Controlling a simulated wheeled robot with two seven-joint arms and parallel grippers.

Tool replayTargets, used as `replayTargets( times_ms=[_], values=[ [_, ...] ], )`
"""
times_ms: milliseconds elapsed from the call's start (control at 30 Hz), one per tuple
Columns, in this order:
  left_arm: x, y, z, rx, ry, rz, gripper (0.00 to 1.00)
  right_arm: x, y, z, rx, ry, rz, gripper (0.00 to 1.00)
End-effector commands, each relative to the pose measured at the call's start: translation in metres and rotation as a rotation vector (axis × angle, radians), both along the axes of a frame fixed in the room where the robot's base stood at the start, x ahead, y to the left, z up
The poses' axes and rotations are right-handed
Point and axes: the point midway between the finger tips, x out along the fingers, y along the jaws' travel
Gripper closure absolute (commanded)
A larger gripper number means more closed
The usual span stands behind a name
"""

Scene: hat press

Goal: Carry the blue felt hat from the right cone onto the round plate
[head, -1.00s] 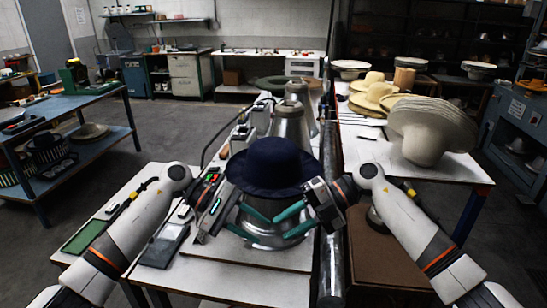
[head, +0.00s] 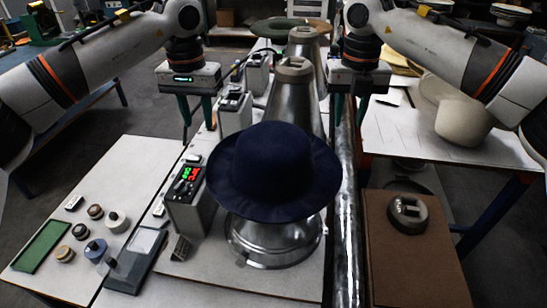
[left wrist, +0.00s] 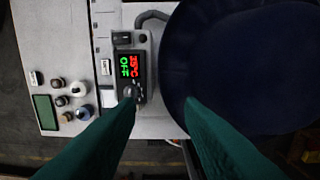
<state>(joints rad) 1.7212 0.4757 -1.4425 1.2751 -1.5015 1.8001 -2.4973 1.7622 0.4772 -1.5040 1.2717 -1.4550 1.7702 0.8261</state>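The blue felt hat (head: 272,165) sits upright, brim level, over the nearest metal cone (head: 275,242), whose flared base shows below the brim. In the left wrist view the dark hat (left wrist: 240,60) fills the upper right. My left gripper (head: 196,122) is open and empty, raised behind and left of the hat. My right gripper (head: 350,120) is open and empty, raised behind and right of it. Neither touches the hat. A wide greenish round disc (head: 272,28) lies at the far end of the cone row; I cannot tell whether it is the round plate.
Two more metal cones (head: 294,95) stand behind the hat. A control box (head: 185,195) with a lit display stands left of the brim. A shiny pipe (head: 346,230) runs along the right. A brown board (head: 410,260) holds a dark round block (head: 408,212). Pale hats stand further right.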

Motion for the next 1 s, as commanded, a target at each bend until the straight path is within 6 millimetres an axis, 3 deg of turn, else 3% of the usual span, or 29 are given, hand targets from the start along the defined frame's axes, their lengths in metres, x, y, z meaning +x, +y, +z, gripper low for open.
replayTargets(
  times_ms=[267,800,1000],
  values=[
    [0.0,-0.001,-0.007,-0.003,0.001,0.0,0.66,0.0,0.001,-0.008,0.003,0.002,0.001,0.67],
    [-0.001,0.0,-0.099,-0.002,0.003,0.001,0.66,0.0,0.001,-0.099,0.004,0.003,0.001,0.67],
    [0.0,-0.001,-0.117,-0.004,0.003,0.001,0.66,0.0,0.001,-0.117,0.004,0.001,0.001,0.67]
  ],
)
